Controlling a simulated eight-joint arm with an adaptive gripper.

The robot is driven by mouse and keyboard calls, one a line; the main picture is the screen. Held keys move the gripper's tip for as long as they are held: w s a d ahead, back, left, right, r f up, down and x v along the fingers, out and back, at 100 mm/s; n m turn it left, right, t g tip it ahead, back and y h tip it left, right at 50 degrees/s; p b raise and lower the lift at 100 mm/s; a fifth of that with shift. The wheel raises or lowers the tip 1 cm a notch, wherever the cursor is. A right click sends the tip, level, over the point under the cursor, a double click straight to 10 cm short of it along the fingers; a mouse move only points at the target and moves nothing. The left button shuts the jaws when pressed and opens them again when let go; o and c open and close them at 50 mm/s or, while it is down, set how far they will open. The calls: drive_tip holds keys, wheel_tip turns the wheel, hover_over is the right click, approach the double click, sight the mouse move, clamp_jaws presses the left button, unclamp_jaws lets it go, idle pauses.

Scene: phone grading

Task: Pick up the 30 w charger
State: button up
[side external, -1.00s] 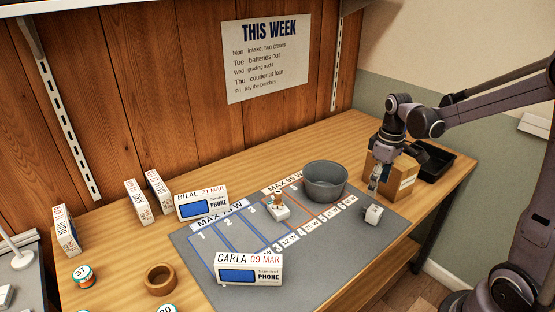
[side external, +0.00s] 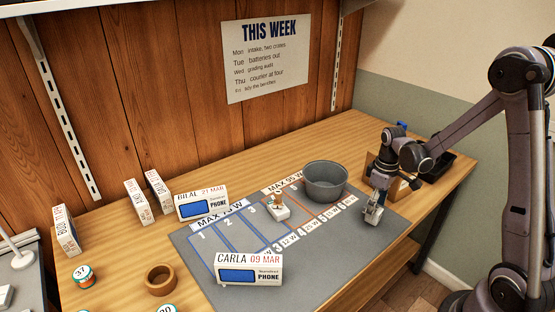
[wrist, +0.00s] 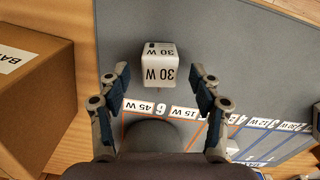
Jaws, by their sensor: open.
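My gripper (wrist: 158,78) is open, with one finger to each side of the charger's near end. In the side external view my gripper (side external: 373,217) is low at the mat's right part, and the charger there is mostly hidden by the fingers.
A grey bowl (side external: 325,183) stands left of my gripper. A cardboard box (wrist: 35,90) is close beside it, with a black tray (side external: 437,165) behind. Another white charger (side external: 279,212) sits on the numbered slots. Phone boxes (side external: 248,270) stand on the left.

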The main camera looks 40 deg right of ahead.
drive_tip(key=shift+f, duration=1.15)
drive_tip(key=shift+c, duration=0.3)
drive_tip(key=c, duration=1.2)
drive_tip(key=shift+r, duration=0.1)
